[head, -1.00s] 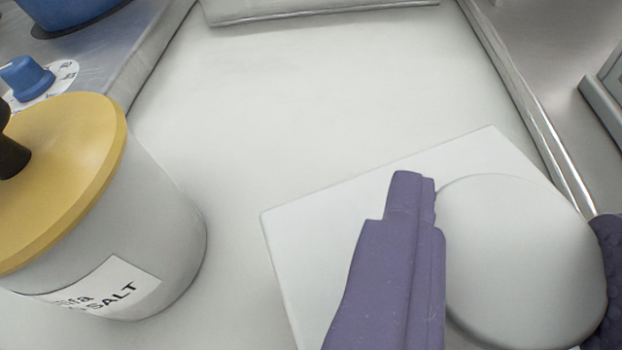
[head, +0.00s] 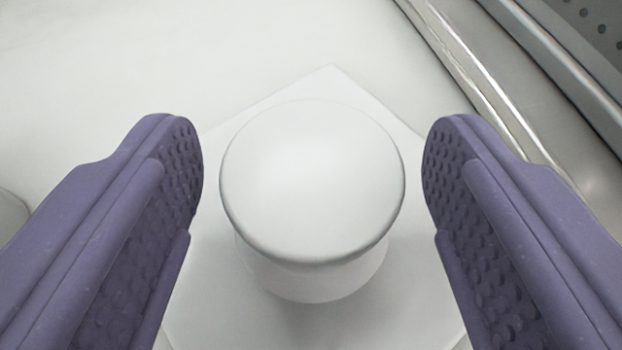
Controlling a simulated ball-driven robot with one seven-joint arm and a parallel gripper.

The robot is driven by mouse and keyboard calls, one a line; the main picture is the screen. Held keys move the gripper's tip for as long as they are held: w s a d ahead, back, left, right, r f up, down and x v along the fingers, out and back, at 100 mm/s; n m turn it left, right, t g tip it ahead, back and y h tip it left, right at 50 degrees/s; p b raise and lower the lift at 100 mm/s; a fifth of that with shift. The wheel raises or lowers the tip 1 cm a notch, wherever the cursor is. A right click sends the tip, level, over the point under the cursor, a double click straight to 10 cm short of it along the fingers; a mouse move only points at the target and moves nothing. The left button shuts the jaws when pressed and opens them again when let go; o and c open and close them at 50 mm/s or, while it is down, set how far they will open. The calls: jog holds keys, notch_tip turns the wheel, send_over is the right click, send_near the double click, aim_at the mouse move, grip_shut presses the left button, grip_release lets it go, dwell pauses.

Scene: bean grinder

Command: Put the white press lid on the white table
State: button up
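The white press lid (head: 312,180) is a round, smooth white disc seen from above in the middle of the head view. It sits on top of a short white cylindrical body (head: 315,281). My gripper (head: 312,165) is wide open, with one purple padded finger on each side of the lid. Visible gaps separate both fingertips from the lid's rim. The white table (head: 140,60) is the pale surface filling the upper left.
A square white plate or board (head: 400,300) lies under the cylinder. A metal rail (head: 470,75) and steel surface run diagonally at the upper right. The upper left of the white surface is clear.

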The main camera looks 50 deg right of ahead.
jog(key=shift+r, duration=0.25)
jog(key=p+v, duration=0.4)
jog(key=v, duration=0.8)
jog(key=shift+w, duration=0.1)
